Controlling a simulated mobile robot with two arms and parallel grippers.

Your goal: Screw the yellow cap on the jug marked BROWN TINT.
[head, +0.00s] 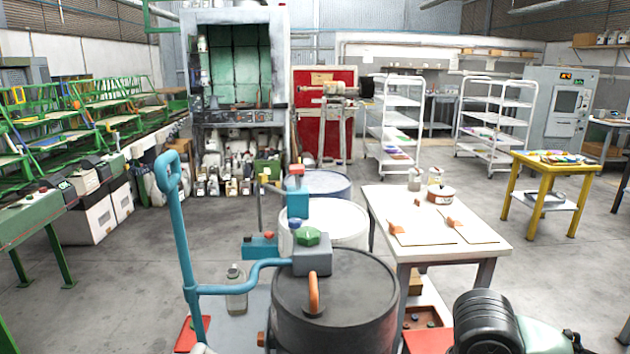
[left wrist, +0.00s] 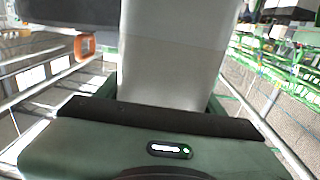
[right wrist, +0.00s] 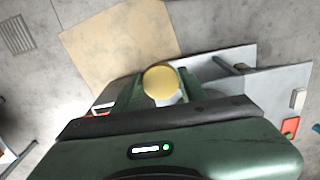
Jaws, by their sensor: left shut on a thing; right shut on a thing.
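My left gripper (left wrist: 170,104) is shut on a pale grey, smooth-sided body (left wrist: 180,55), which fills the middle of the left wrist view. No marking shows on it, so I cannot tell if it is the BROWN TINT jug. My right gripper (right wrist: 160,92) is shut on a round yellow cap (right wrist: 160,82). A small white patch shows below the cap; I cannot tell what it is. In the head view neither gripper's fingertips show. Two small jugs stand on the white table, one pale (head: 414,179) and one with a yellowish top (head: 435,177); their labels are unreadable.
A dark lidded drum (head: 335,305) stands in front, beside a blue cart handle (head: 180,250). Another grey jug (head: 236,292) stands left of the drum. Floor at left is open.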

